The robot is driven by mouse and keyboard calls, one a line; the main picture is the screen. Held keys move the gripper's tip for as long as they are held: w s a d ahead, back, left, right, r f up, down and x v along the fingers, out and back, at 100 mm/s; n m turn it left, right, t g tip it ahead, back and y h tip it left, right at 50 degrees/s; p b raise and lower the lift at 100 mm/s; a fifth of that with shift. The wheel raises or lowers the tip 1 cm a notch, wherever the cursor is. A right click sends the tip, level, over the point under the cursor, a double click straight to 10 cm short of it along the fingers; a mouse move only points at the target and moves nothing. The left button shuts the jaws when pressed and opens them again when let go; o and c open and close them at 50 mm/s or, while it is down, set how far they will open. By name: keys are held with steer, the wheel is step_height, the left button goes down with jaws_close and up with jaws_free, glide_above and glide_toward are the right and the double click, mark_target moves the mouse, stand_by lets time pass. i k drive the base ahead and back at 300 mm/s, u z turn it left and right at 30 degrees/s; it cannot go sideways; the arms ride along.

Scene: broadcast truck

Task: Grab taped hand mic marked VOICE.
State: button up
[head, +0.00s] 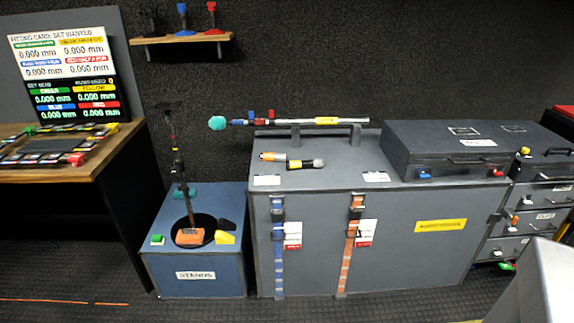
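No word VOICE is readable on either. White labels on the case top, one in front of the mic (267,180) and one further right (375,177), are too small to read. My gripper is not in view.
Behind the mic, a long boom with a teal tip (217,123) rests on supports. A dark closed case (440,150) stands right of it. The grey case (390,245) has hanging straps. A blue stand box (195,272) is left. Dark floor in front is clear.

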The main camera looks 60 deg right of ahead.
mark_target(315, 163)
steer(key=u, duration=0.1)
steer(key=i, duration=1.3)
steer(key=z, duration=0.4)
